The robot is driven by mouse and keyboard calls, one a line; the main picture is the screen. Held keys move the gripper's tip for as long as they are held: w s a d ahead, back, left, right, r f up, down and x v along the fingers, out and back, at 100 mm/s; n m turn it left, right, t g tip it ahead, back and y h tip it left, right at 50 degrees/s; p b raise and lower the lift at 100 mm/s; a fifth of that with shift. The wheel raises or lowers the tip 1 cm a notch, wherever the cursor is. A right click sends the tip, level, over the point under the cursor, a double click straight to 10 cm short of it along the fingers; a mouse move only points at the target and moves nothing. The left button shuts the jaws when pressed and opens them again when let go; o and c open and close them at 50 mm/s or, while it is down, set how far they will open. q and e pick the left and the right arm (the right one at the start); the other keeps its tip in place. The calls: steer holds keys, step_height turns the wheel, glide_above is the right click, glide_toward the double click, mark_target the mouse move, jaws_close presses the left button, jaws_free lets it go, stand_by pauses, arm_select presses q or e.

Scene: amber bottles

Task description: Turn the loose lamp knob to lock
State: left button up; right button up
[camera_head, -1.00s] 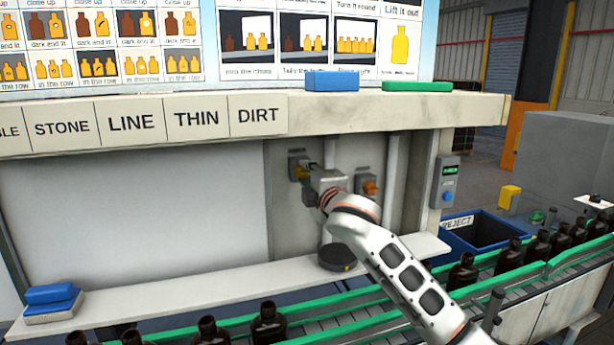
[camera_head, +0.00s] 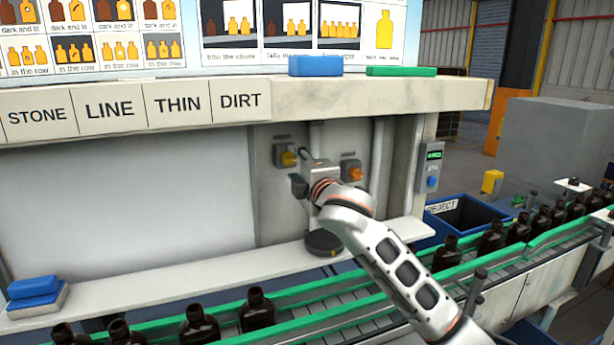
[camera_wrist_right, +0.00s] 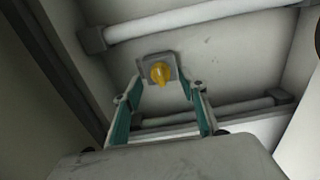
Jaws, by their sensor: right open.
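A yellow knob (camera_head: 288,158) sits on a grey switch box on the back wall of the bay. It also shows in the right wrist view (camera_wrist_right: 160,73), its handle pointing down in that picture. An orange knob (camera_head: 354,174) sits on a second grey box to its right. The small labels above both are unreadable, so I cannot tell which is the lamp knob. My right gripper (camera_head: 302,168) is open in front of the yellow knob. In the right wrist view its teal fingers (camera_wrist_right: 162,90) stand apart, with the knob ahead between their tips, apparently untouched. My left gripper is not in view.
A shelf (camera_head: 170,277) runs below, with a dark round thing (camera_head: 323,243) under my right wrist. A conveyor with brown bottles (camera_head: 257,311) and green rails passes in front. A control box (camera_head: 431,168) and a blue reject bin (camera_head: 462,222) are at the right.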

steer(key=v, duration=0.9)
